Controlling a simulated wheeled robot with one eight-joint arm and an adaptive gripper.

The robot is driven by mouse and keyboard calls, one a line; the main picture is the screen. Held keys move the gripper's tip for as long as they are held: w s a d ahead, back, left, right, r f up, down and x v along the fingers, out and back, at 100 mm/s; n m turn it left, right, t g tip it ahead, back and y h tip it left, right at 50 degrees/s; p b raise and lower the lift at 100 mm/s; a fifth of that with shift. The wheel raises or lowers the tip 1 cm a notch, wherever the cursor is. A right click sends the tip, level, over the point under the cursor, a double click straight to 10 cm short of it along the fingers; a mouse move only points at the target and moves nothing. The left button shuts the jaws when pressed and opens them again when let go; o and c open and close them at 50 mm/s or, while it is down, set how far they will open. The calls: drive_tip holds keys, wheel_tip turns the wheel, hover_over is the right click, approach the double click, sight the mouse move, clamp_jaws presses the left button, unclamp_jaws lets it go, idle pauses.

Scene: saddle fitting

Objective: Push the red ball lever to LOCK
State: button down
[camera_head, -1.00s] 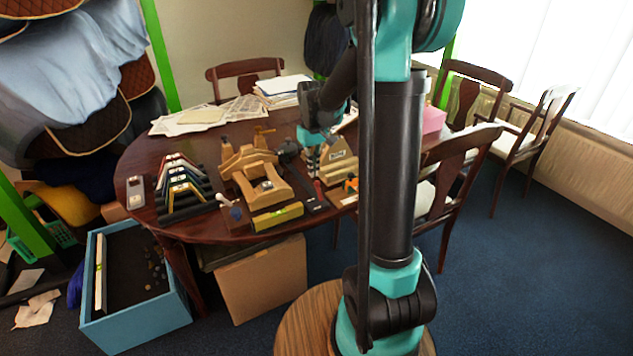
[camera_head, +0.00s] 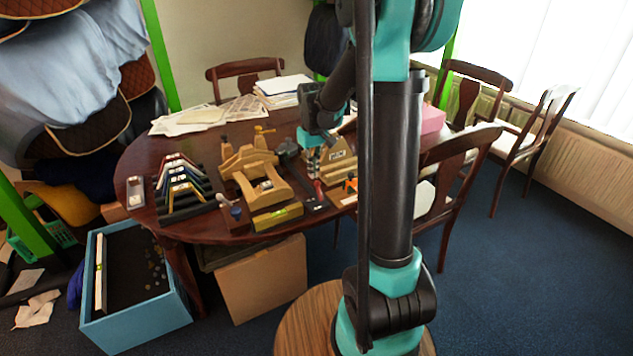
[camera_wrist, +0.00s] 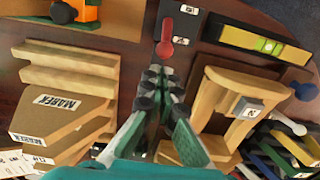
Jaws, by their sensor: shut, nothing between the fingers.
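The red ball lever (camera_wrist: 165,47) shows at the top centre of the wrist view, its red stem pointing to the top edge. It lies on a dark strip with two small white labels (camera_wrist: 181,41), too small to read. In the head view the lever (camera_head: 319,188) is a small red spot near the table's front edge. My gripper (camera_wrist: 159,77) is shut and empty. Its fingertips are just below the ball in the wrist view; I cannot tell whether they touch it. In the head view my gripper (camera_head: 313,165) points down behind the lever.
A yellow spirit level (camera_wrist: 256,40) lies at upper right, an orange tool (camera_wrist: 75,12) at upper left. A rack of coloured angle pieces (camera_head: 182,190) stands further left on the table.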

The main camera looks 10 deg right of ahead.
sight(318, 183)
drive_tip(key=shift+f, duration=1.35)
idle(0.6)
drive_tip(key=shift+s+d, duration=0.25)
drive_tip(key=shift+s, duration=0.45)
drive_tip(key=shift+s+d, duration=0.1)
drive_tip(key=shift+s, duration=0.25)
drive_tip(key=shift+s+d, duration=0.1)
drive_tip(key=shift+s, duration=0.2)
drive_tip(key=shift+s+d, duration=0.25)
drive_tip(key=shift+s, duration=0.5)
drive_tip(key=shift+w, duration=0.2)
drive_tip(key=shift+w+a, duration=0.2)
drive_tip(key=shift+w, duration=0.25)
drive_tip(key=shift+r, duration=3.55)
